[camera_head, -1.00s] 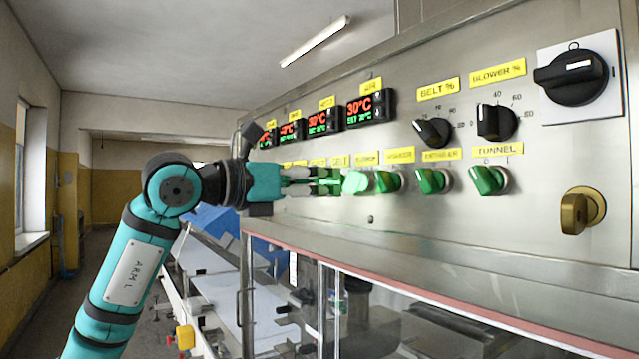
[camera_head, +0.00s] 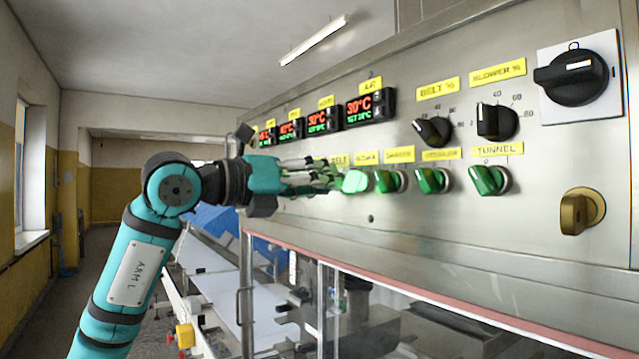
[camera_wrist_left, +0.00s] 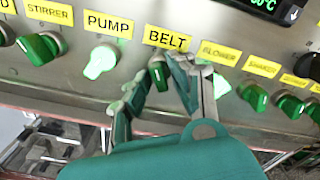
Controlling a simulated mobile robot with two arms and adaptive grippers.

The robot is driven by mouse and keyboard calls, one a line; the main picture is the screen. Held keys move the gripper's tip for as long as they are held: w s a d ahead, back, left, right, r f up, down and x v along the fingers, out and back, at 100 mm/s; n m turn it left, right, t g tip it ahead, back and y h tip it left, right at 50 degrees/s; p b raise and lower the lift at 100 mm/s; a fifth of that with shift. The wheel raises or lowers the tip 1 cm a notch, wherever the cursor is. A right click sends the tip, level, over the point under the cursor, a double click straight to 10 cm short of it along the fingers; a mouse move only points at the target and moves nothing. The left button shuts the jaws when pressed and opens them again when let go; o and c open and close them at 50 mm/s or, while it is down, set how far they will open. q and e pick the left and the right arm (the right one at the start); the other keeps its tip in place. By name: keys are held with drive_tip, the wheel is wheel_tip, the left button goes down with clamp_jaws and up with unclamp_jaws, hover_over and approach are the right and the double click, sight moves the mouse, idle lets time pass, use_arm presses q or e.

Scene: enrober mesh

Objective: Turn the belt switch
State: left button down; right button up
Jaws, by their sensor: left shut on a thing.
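The belt switch (camera_wrist_left: 158,75) is a dark green knob under the yellow BELT label (camera_wrist_left: 167,39) in the left wrist view. My left gripper (camera_wrist_left: 160,85) has its fingers on either side of this knob and is shut on it. The fingers hide part of the knob, so its exact angle is hard to tell. In the head view my left gripper (camera_head: 332,176) reaches the panel from the left and covers the belt switch. My right gripper is in neither view.
A lit blower knob (camera_wrist_left: 220,86) sits close right of the gripper, and a lit pump knob (camera_wrist_left: 100,62) to its left. Temperature displays (camera_head: 371,107) are above. The tunnel knob (camera_head: 489,180) and a large black rotary switch (camera_head: 578,76) are farther right. A clear guard lies below.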

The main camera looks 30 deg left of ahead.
use_arm(q)
drive_tip(key=c, duration=1.4)
unclamp_jaws()
drive_tip(key=shift+o, duration=0.2)
drive_tip(key=v, duration=1.2)
